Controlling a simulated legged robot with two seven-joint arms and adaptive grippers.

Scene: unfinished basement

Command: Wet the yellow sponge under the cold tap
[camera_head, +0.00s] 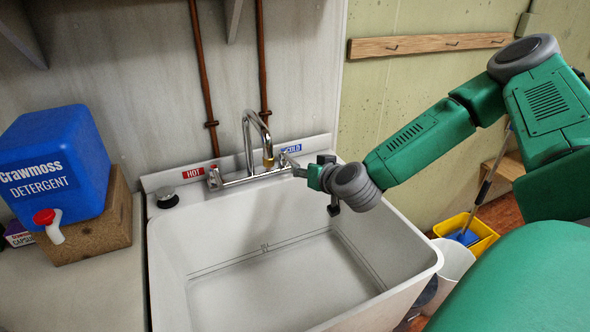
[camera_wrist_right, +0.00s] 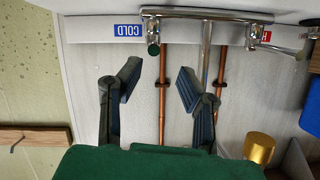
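The chrome tap (camera_head: 258,135) stands at the back of the white sink (camera_head: 205,240), with a brass spout tip (camera_head: 267,160). The cold tap handle (camera_head: 293,163) is beside the blue COLD label (camera_head: 291,148). My right gripper (camera_head: 320,180) is just right of and in front of this handle. In the right wrist view the picture is upside down; the gripper (camera_wrist_right: 158,82) has its two fingers apart and empty. The cold valve's dark end (camera_wrist_right: 153,48) shows just beyond the gap between the fingertips. No yellow sponge shows in either view. My left gripper is not in view.
A blue detergent container (camera_head: 55,160) with a red-and-white spigot sits on a brown block (camera_head: 105,225) on the left counter. The visible sink basin is empty. A yellow mop bucket (camera_head: 482,235) and white bin (camera_head: 452,265) stand on the floor at right.

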